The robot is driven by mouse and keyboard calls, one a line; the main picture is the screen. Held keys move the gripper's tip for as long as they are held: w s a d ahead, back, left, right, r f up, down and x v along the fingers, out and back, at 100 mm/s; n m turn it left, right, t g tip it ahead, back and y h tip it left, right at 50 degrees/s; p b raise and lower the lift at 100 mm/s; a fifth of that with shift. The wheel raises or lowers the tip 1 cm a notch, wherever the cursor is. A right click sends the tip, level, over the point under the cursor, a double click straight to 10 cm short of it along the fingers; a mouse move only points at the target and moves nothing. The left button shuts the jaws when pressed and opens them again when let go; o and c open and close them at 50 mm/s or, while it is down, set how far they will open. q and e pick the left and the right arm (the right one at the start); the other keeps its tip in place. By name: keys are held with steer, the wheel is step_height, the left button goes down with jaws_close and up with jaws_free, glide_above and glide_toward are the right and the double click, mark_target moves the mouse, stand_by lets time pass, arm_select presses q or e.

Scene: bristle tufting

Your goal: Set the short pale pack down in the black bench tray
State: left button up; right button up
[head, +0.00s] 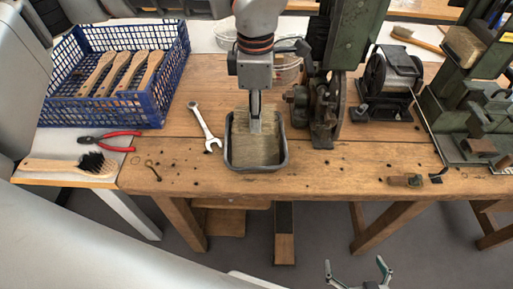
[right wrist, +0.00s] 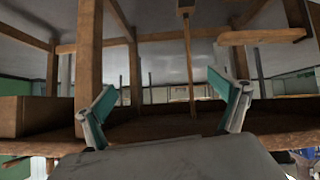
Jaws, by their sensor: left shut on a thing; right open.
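The black bench tray (head: 257,168) stands on the wooden bench near its front edge. My left gripper (head: 255,125) points straight down over the tray and is shut on the short pale pack (head: 269,122). The pack is inside the tray's outline as seen from above. The fingers cover its middle, and I cannot tell whether its underside touches the tray floor. My right gripper (head: 358,272) is open and empty, low in front of the bench. It also shows in the right wrist view (right wrist: 165,92), with its fingers wide apart and facing the bench's underside.
A spanner (head: 205,127) lies just left of the tray. Red-handled pliers (head: 112,139), a brush (head: 75,165) and a blue crate (head: 108,112) with wooden handles are further left. Green machines (head: 345,60) stand close to the right. Bench legs (right wrist: 88,60) are ahead of my right gripper.

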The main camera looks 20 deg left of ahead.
mark_target(256, 160)
arm_select(q)
step_height(256, 160, down, 14)
steer(key=shift+w+f, duration=0.1)
steer(key=shift+w, duration=0.05)
stand_by(0.3)
steer(key=shift+b, duration=0.3)
steer(key=o, duration=0.8)
steer(key=shift+f, duration=0.15)
steer(key=shift+o, duration=0.2)
step_height(256, 160, up, 11)
steer(key=shift+r, duration=0.75)
